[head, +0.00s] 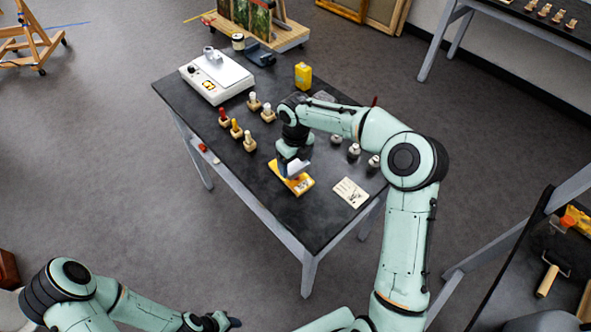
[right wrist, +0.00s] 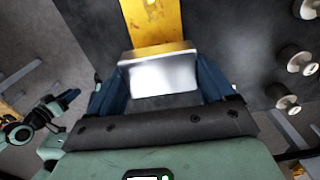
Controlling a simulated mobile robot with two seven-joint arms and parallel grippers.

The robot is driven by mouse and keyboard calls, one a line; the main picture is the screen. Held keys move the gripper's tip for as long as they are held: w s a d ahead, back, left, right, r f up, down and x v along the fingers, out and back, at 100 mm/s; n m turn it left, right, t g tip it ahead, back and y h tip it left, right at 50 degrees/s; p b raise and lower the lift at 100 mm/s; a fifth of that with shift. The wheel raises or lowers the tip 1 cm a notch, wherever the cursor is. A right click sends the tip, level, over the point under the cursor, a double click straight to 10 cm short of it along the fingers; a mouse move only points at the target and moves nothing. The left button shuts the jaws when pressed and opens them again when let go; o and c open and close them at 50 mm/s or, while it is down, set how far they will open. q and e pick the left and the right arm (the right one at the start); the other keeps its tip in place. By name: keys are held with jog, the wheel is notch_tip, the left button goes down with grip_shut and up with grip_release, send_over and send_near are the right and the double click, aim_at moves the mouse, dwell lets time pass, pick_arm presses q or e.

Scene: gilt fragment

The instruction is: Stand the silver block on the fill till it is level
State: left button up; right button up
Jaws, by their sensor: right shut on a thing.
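The gilt fragment (head: 276,168), a flat yellow-gold piece, lies near the front edge of the dark table. It also shows in the right wrist view (right wrist: 153,28), with pale marks at its top end that may be the fill. My right gripper (head: 292,164) is above the fragment, shut on the silver block (head: 298,168). In the right wrist view the shiny block (right wrist: 160,77) sits between the two blue fingers and overlaps the fragment's near end. I cannot tell whether they touch. My left gripper (head: 228,321) hangs low, away from the table; its jaws are unclear.
The dark table (head: 310,222) carries a white device (head: 216,76) at back left and several small stands with coloured tops (head: 236,129) left of the fragment. A yellow can (head: 303,75) stands behind. A card (head: 350,192) and knobbed pieces (head: 353,151) are right. The front corner is clear.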

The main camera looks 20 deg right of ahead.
aim_at(296, 165)
notch_tip(296, 165, down, 4)
jog(key=shift+s+r+b, duration=0.15)
jog(key=shift+r+b, duration=0.05)
jog(key=shift+b, duration=0.1)
pick_arm(q)
jog(key=shift+s+f, duration=0.5)
jog(key=shift+s, duration=0.2)
pick_arm(e)
jog(key=shift+r, duration=0.1)
pick_arm(q)
jog(key=shift+w, duration=0.1)
pick_arm(e)
jog(key=o, duration=1.1)
jog(key=shift+f, duration=0.2)
jog(key=shift+r, duration=0.1)
